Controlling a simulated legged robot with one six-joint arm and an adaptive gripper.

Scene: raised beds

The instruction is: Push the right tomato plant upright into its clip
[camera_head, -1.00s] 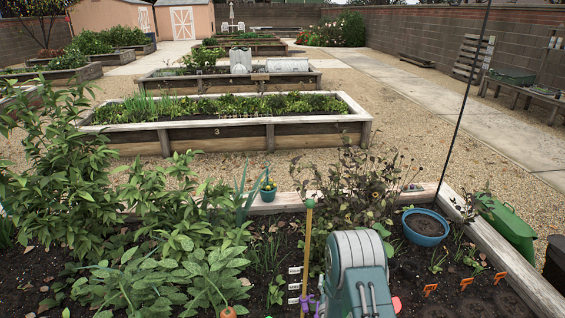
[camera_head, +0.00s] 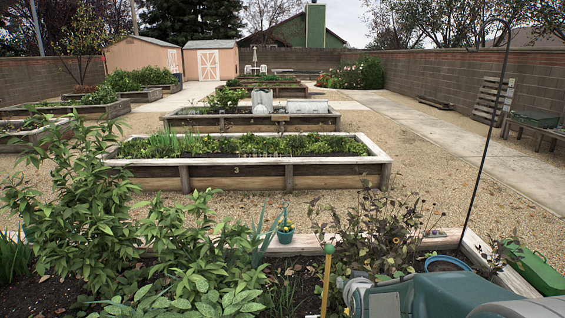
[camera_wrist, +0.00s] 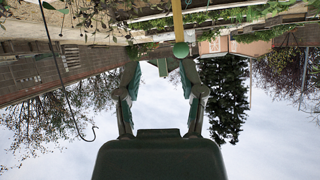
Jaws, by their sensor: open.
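My gripper (camera_head: 354,292) is at the lower right of the head view, just right of a yellow stake (camera_head: 326,279) with a green ball on top. In the wrist view, which is upside down, my gripper (camera_wrist: 158,64) is open, its two fingers apart and nothing held. The stake's green knob (camera_wrist: 181,49) shows near one fingertip; I cannot tell whether they touch. A sparse dark-leaved plant (camera_head: 378,229) stands right of the stake, behind my arm; I cannot tell surely that it is the right tomato plant. No clip is visible now.
Dense leafy plants (camera_head: 80,205) fill the bed's left side. A small teal pot (camera_head: 285,235) sits by the back rim. A blue pot (camera_head: 446,264), a thin dark hooked pole (camera_head: 484,130) and a green bin (camera_head: 537,270) are at right. Gravel (camera_head: 430,195) lies beyond.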

